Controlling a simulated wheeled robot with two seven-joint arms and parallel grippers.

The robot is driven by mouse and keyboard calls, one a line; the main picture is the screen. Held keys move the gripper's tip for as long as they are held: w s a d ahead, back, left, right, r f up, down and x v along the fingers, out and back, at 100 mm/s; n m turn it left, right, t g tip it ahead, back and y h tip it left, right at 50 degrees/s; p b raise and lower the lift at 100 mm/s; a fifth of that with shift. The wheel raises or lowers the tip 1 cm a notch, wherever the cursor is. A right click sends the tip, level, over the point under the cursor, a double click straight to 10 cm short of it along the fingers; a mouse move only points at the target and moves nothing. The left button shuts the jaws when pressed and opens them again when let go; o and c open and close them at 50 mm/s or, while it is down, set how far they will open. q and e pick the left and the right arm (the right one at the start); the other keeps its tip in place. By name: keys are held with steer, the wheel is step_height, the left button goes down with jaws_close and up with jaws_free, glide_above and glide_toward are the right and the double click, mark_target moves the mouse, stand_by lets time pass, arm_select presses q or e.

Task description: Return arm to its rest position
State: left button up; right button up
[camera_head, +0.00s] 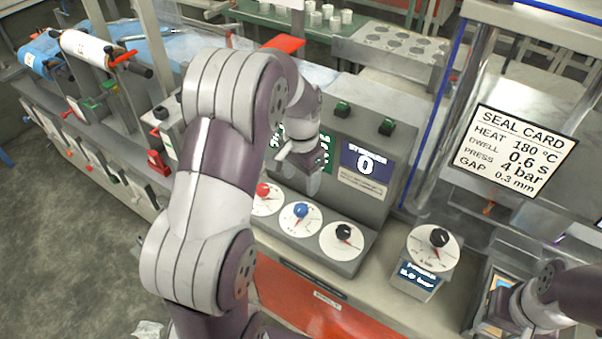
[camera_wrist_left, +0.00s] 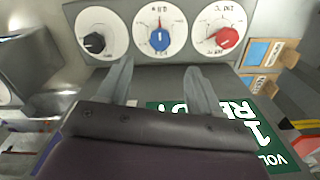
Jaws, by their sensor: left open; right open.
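My left arm reaches up from the bottom of the head view, and its gripper (camera_head: 302,172) hangs in front of the grey control panel (camera_head: 355,125). In the left wrist view my left gripper (camera_wrist_left: 160,78) is open and empty, its two fingers apart over the panel, short of the dials. The dials have a red knob (camera_head: 263,190), a blue knob (camera_head: 301,210) and a black knob (camera_head: 344,232). My right arm is at the lower right, its gripper (camera_head: 490,325) partly cut off by the picture edge and blurred against a tray.
A separate dial box (camera_head: 420,262) stands right of the panel. A seal card (camera_head: 515,150) hangs at the right beside a blue-edged clear guard (camera_head: 432,120). Film rolls (camera_head: 85,47) sit at the upper left. Open floor (camera_head: 60,250) lies at the left.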

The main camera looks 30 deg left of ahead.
arm_select(q)
steer(key=shift+r, duration=1.25)
